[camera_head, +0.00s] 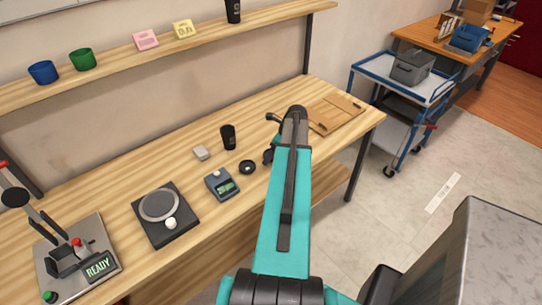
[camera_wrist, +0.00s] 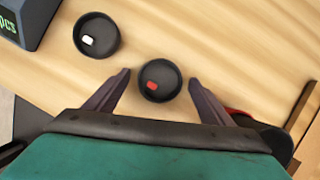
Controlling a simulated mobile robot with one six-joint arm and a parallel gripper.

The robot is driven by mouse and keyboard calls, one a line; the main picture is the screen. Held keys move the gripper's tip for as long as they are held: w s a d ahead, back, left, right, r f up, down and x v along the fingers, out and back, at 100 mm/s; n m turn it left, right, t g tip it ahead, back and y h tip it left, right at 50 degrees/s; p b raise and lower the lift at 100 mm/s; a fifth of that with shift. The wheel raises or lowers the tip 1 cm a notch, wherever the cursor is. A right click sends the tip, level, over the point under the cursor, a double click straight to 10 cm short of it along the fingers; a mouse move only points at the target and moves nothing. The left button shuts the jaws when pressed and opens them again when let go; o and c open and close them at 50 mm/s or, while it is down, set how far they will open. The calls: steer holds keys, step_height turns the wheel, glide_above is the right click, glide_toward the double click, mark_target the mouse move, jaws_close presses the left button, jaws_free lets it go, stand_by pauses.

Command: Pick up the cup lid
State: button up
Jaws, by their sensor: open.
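Two black round lids lie on the wooden table in the wrist view. One lid (camera_wrist: 160,95) has a red mark and lies between my open fingertips. The other lid (camera_wrist: 105,24) has a white mark and lies to the upper left, outside the fingers. The head view shows one black lid (camera_head: 247,167) beside the display box; the other is hidden by my arm. My gripper (camera_wrist: 160,76) is open and empty, with fingers on either side of the red-marked lid. In the head view, my gripper (camera_head: 270,137) is partly covered by my arm.
A black cup (camera_head: 228,137) stands upright left of my gripper. A small display box (camera_head: 222,185) and a dark plate device (camera_head: 165,213) are further left. A wooden tray (camera_head: 335,113) lies to the right. A dark object with a red edge (camera_wrist: 265,132) is near my right finger.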

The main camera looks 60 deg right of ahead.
stand_by(0.6)
steer(key=c, duration=1.1)
